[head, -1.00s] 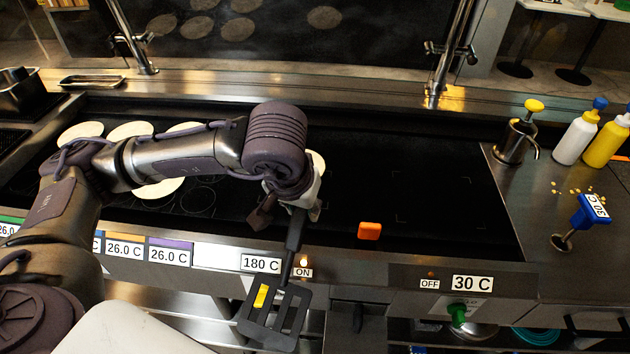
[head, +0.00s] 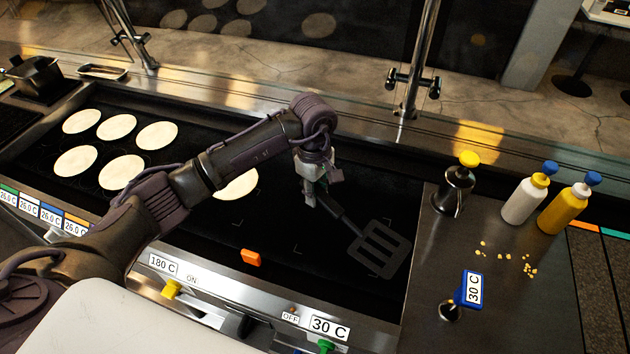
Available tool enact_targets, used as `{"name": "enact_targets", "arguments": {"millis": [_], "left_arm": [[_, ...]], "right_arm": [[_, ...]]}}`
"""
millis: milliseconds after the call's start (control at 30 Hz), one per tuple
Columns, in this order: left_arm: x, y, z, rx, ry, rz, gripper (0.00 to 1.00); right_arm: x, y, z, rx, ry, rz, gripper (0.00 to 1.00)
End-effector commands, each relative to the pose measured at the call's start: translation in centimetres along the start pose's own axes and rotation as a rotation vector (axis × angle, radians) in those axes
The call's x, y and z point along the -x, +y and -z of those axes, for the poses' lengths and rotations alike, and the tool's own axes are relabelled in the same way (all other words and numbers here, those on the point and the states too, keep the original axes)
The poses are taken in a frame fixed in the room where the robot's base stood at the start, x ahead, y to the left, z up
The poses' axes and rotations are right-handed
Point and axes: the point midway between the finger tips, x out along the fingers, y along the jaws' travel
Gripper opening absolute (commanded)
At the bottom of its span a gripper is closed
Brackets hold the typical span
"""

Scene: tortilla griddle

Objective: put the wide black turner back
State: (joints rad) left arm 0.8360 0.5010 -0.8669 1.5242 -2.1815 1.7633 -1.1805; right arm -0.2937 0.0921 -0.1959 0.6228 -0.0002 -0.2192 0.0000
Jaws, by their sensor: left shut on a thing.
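The wide black turner (head: 378,247) has a slotted head and a dark handle. My left gripper (head: 318,190) is shut on its handle. The turner points down and right over the right part of the black griddle (head: 300,272), its head close to the griddle's right edge. I cannot tell whether the head touches the surface. The gripper hides part of the handle. My right gripper is not in view.
Several pale tortillas (head: 76,161) lie on the left part of the griddle.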

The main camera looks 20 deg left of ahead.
Motion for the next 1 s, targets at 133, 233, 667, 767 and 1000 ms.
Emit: {"name": "enact_targets", "arguments": {"millis": [133, 233, 667, 767, 1000], "left_arm": [[-0.2, 0.1, 0.0, 0.028, -0.009, -0.003, 0.00], [-0.2, 0.1, 0.0, 0.029, -0.009, -0.004, 0.00], [-0.4, 0.1, 0.1, 0.026, -0.008, -0.004, 0.00], [-1.2, 0.1, 0.1, 0.026, -0.010, -0.003, 0.00], [-3.6, 0.1, 0.2, 0.025, -0.009, -0.004, 0.00]], "right_arm": [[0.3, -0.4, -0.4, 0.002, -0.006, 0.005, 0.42], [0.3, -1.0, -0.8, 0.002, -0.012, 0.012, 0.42], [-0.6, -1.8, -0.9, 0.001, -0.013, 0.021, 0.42], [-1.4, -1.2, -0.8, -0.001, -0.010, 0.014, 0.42], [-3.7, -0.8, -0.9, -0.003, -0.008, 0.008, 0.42]]}}
